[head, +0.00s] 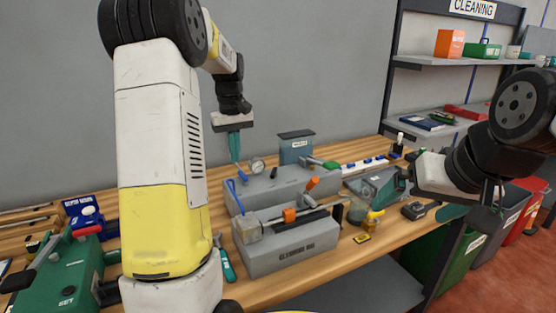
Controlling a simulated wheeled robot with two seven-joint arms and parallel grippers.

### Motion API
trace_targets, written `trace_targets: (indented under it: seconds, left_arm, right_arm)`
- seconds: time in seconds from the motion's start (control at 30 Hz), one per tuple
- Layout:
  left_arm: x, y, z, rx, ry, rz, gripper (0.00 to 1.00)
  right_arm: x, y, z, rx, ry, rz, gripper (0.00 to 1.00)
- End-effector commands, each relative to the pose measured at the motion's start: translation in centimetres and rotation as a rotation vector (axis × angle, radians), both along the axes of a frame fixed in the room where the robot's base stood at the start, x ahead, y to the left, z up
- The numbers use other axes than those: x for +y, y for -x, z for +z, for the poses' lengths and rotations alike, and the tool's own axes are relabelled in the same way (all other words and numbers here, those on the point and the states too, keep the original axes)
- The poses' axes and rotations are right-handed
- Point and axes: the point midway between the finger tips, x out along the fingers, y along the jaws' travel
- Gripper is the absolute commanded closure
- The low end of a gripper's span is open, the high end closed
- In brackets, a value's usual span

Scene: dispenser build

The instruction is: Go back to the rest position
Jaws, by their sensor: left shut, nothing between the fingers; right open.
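My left gripper (236,160) hangs at the centre left with its teal fingers pointing down. It is shut and empty, above the back grey block on the bench. My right gripper (384,193) comes in from the right, low over the right part of the bench. Its teal fingers point left and are open, near a grey tray. Whether its fingertips touch anything cannot be told. My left arm hides part of the bench and wall behind it.
The wooden bench (285,293) carries a front grey block (290,257) and a back grey block (283,187) with tools. A green case (60,275) sits at the left. Shelves (465,67) and bins (525,215) stand at the right. Space above the bench is open.

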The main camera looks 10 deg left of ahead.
Motion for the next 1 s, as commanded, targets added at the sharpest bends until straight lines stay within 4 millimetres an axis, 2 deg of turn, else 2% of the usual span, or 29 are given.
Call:
trace_targets:
  seconds: [0.17,0.3,0.43,0.57,0.7,0.83,1.0]
  left_arm:
    - [-2.8,3.9,3.9,-0.099,0.022,-0.107,1.0]
    - [-5.7,8.6,6.5,-0.203,0.036,-0.232,1.0]
    - [-8.1,13.2,7.9,-0.299,0.04,-0.345,1.0]
    - [-10.3,17.9,8.2,-0.397,0.034,-0.457,1.0]
    - [-12.1,22.2,7.5,-0.487,0.02,-0.56,1.0]
    - [-13.1,24.8,6.6,-0.543,0.006,-0.624,1.0]
    - [-13.7,26.1,5.9,-0.575,-0.004,-0.66,1.0]
  right_arm:
    - [0.0,0.0,0.0,0.0,0.0,0.0,0.0]
    - [0.0,0.0,0.0,0.0,0.0,0.0,0.0]
    - [0.0,0.0,0.0,0.0,0.0,0.0,0.0]
    - [0.0,0.0,0.0,0.0,0.0,0.0,0.0]
    - [0.0,0.0,0.0,0.0,0.0,0.0,0.0]
    - [0.0,0.0,0.0,0.0,0.0,0.0,0.0]
    - [0.0,0.0,0.0,0.0,0.0,0.0,0.0]
